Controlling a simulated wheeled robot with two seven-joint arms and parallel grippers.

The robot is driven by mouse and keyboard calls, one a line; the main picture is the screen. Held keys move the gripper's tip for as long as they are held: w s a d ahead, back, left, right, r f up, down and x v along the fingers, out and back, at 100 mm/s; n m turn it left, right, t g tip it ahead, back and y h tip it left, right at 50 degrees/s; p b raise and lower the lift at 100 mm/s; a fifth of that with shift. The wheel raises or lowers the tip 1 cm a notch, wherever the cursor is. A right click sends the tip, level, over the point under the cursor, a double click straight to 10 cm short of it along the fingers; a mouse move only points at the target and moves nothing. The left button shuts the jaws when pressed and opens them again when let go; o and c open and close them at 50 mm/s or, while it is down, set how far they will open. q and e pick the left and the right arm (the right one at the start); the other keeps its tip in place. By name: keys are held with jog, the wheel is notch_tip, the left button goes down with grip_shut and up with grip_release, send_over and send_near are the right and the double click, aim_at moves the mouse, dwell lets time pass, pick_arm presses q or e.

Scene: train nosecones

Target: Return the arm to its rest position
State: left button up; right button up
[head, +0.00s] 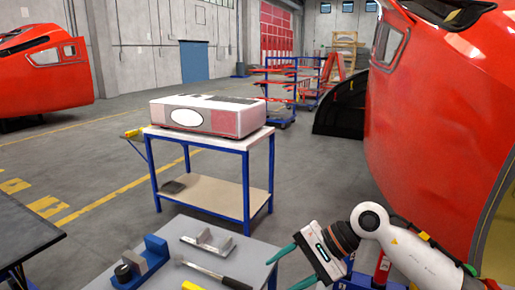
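My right arm comes in from the lower right, white with dark joints. Its gripper (280,274) hangs at the right edge of the grey table (222,240), with two teal fingers spread apart. I see nothing held between the fingers. My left arm and gripper are not in view.
A hammer (219,276), a metal bracket (208,243) and a blue vise-like fixture (140,264) lie on the grey table. Behind stands a blue-framed table (248,144) with a box (208,115). A large red nosecone (430,130) rises close on the right.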

jog(key=s+a+r+m+t+y, duration=0.3)
jog(key=a+r+m+y, duration=0.3)
jog(key=a+m+y, duration=0.25)
jog(key=w+d+f+m+t+h, duration=0.2)
jog(key=d+m+t+h, duration=0.6)
jog(key=m, duration=0.9)
jog(key=w+d+f+m+t+h, duration=0.2)
jog(key=d+m+t+h, duration=0.5)
jog(key=m, duration=1.1)
jog(key=s+d+f+m+g+h, duration=0.1)
jog(key=s+d+f+m, duration=0.1)
jog(key=f+m, duration=0.3)
jog(key=s+d+f+m+g+h, duration=0.1)
jog(key=s+d+f+m+h, duration=0.15)
jog(key=f+m, duration=0.25)
jog(key=s+d+f+m+g, duration=0.2)
jog(key=s+f+m+g, duration=0.35)
jog(key=s+f, duration=0.4)
jog(key=s+d+f+m+g, duration=0.2)
jog(key=s+f+m+g, duration=0.4)
jog(key=s, duration=0.7)
notch_tip(320, 180, down, 27)
jog(key=s+n+g, duration=0.1)
jog(key=n+g, duration=0.1)
jog(key=s+d+f+g+b, duration=0.1)
jog(key=s+d+f, duration=0.1)
jog(key=s+f, duration=1.4)
jog(key=shift+s+d+f, duration=0.2)
